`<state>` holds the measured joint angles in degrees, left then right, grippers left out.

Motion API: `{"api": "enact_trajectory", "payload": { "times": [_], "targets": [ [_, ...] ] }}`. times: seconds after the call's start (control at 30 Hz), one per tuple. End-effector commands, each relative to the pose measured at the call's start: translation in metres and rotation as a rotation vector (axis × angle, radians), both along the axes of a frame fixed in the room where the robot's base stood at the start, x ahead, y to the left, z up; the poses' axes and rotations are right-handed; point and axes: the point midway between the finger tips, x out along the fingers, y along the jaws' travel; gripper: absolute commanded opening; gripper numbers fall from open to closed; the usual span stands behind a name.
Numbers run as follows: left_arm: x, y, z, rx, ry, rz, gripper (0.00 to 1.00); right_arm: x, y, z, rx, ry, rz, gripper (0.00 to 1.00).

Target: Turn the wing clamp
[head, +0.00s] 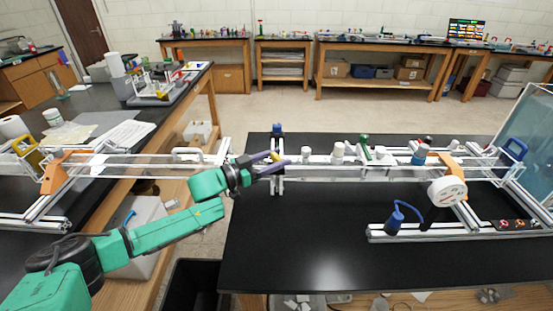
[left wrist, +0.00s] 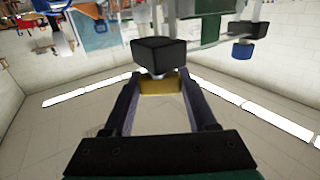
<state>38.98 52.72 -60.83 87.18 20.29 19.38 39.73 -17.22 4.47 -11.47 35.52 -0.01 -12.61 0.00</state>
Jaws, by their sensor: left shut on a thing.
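My left gripper (head: 275,162) reaches in from the left to the near end of the extrusion frame (head: 300,172). Its two dark fingers sit either side of a small yellow piece, which I take to be the wing clamp (head: 273,155), and are shut on it. In the left wrist view the yellow wing clamp (left wrist: 160,87) lies between the fingertips of the left gripper (left wrist: 159,80), below a black block (left wrist: 158,51). Part of the clamp is hidden by the fingers. My right gripper is not in view.
A blue knob (head: 277,129) stands on the frame behind the clamp. A blue hooked part (head: 395,218) stands nearer. The black tabletop (head: 300,250) in front is clear.

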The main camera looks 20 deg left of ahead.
Motion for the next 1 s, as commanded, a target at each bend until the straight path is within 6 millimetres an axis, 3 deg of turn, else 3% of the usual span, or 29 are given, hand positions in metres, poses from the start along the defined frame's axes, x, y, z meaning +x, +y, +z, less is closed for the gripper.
{"api": "enact_trajectory", "payload": {
  "times": [0.6, 0.63, 0.67, 0.7, 1.0],
  "targets": [
    [0.0006, -0.0003, 0.0024, -0.003, -0.003, -0.048, 0.02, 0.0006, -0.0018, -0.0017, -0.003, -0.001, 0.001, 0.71],
    [0.0006, -0.0003, 0.0025, -0.003, -0.003, -0.047, 0.69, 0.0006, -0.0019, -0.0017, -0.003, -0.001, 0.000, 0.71],
    [0.0005, -0.0003, 0.0024, -0.003, -0.003, -0.047, 0.80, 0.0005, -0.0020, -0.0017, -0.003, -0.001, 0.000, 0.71],
    [0.0004, -0.0004, 0.0022, -0.003, -0.003, -0.048, 0.88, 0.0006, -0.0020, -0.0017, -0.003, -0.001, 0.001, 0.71],
    [-0.0004, 0.0000, 0.0007, -0.001, -0.001, -0.048, 0.88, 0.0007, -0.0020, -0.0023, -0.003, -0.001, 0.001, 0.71]
  ]
}}
